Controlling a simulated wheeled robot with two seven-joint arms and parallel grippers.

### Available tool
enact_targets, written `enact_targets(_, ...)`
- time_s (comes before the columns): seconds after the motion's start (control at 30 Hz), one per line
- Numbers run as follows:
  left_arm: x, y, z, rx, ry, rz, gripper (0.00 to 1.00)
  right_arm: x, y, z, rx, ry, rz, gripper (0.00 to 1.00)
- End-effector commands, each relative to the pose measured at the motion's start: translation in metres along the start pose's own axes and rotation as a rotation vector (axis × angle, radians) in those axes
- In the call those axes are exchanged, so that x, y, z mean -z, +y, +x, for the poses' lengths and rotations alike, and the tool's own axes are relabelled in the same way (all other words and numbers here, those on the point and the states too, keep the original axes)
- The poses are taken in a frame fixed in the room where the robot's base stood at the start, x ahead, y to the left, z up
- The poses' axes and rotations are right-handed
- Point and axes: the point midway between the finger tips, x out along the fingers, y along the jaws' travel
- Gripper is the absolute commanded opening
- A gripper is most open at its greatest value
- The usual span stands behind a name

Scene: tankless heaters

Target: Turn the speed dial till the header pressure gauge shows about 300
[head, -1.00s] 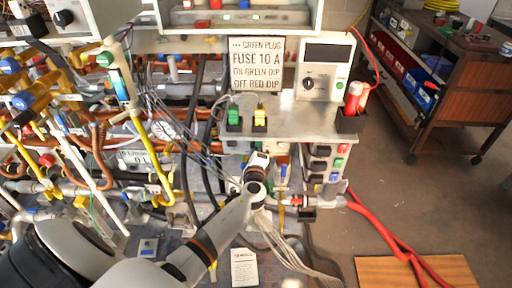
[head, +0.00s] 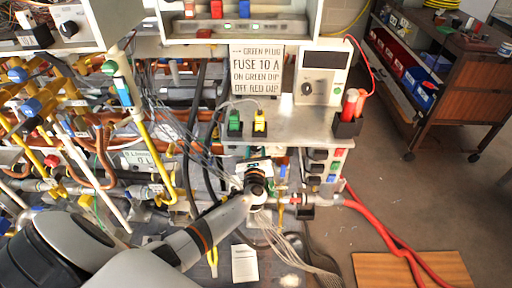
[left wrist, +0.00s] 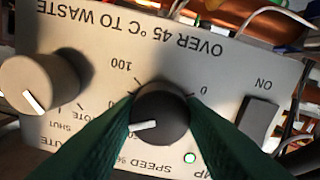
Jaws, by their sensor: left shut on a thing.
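The speed dial (left wrist: 165,108) is a round black knob with a white pointer. In the left wrist view it sits on a grey panel (left wrist: 185,60), under an upside-down 0 to 100 scale. Its pointer points to the lower left of the picture. My left gripper (left wrist: 160,115) has green fingers shut on the dial, one on each side, covering part of the scale. In the head view my left gripper (head: 258,172) is at a small panel below the bench, and the dial is hidden. I cannot make out the header pressure gauge. My right gripper is not in view.
Next to the dial are a beige knob (left wrist: 40,82), a black ON switch (left wrist: 257,120) and a lit green lamp (left wrist: 190,158). Pipes and valves (head: 60,110) crowd the left. A bench (head: 300,122) with a fuse sign (head: 257,70) is above. Red hoses (head: 385,228) cross the right floor.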

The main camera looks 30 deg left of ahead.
Motion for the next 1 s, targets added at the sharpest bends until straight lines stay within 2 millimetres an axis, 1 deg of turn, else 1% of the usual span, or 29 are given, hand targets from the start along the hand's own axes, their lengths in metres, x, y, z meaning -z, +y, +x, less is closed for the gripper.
enact_targets(0.03, 0.0, 0.0, -0.001, 0.0, -0.006, 0.048, 0.14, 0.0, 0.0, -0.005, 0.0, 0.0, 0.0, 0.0)
enact_targets(0.5, 0.0, 0.0, -0.001, -0.002, -0.006, 0.477, 0.14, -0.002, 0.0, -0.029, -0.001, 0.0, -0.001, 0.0)
enact_targets(0.7, -0.001, 0.0, -0.001, -0.002, -0.006, 0.613, 0.14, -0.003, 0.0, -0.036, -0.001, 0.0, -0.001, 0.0)
enact_targets(1.0, -0.003, -0.001, -0.002, -0.002, -0.007, 0.729, 0.14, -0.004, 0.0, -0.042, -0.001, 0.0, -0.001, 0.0)
